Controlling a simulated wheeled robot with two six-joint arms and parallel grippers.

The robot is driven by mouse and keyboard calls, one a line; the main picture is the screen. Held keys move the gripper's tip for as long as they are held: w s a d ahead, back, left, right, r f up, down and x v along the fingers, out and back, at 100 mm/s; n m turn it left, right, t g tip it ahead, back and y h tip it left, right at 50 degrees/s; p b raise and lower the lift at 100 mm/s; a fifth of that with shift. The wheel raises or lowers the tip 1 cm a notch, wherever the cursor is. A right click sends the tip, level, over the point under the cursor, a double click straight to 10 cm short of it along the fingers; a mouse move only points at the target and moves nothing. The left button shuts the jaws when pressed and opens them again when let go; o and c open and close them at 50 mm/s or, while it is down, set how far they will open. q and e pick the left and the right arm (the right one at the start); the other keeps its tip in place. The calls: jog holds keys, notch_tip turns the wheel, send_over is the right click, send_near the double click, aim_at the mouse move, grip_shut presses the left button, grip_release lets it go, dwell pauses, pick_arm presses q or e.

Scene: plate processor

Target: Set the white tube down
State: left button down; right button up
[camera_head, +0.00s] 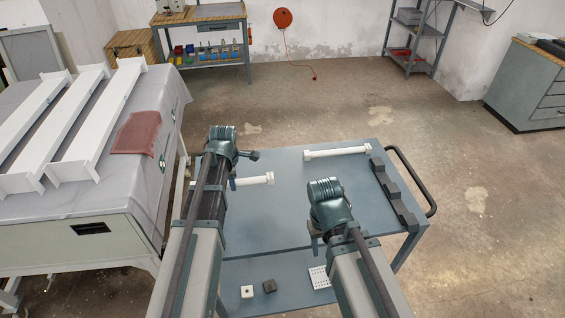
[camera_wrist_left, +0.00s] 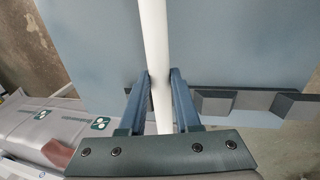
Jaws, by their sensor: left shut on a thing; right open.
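A white tube (camera_head: 256,180) with thicker ends is in my left gripper (camera_head: 233,183), over the left part of the blue cart top (camera_head: 280,215). In the left wrist view the fingers (camera_wrist_left: 153,88) are shut on both sides of the tube (camera_wrist_left: 154,35). A second white tube (camera_head: 337,152) lies at the back right of the cart, apart from both grippers. My right gripper (camera_head: 317,245) is open and empty over the cart's front; its fingers are mostly hidden.
A dark notched rack (camera_head: 394,192) runs along the cart's right side beside a black handle (camera_head: 415,180). Another notched rack (camera_wrist_left: 240,101) shows below the held tube in the left wrist view. A covered table (camera_head: 60,205) with white beams stands left. The cart's middle is clear.

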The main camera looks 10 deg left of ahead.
pick_arm(q)
jog(key=b, duration=0.2)
send_over(249, 165)
jog(key=s, duration=0.1)
jog(key=shift+f, duration=0.65)
jog(key=f+b, duration=0.3)
jog(key=shift+w+d+f, duration=0.1)
jog(key=shift+w+f, duration=0.15)
jog(key=shift+f, duration=0.1)
jog(key=shift+f, duration=0.2)
jog(key=c, duration=0.9)
grip_release()
jog(key=shift+r, duration=0.1)
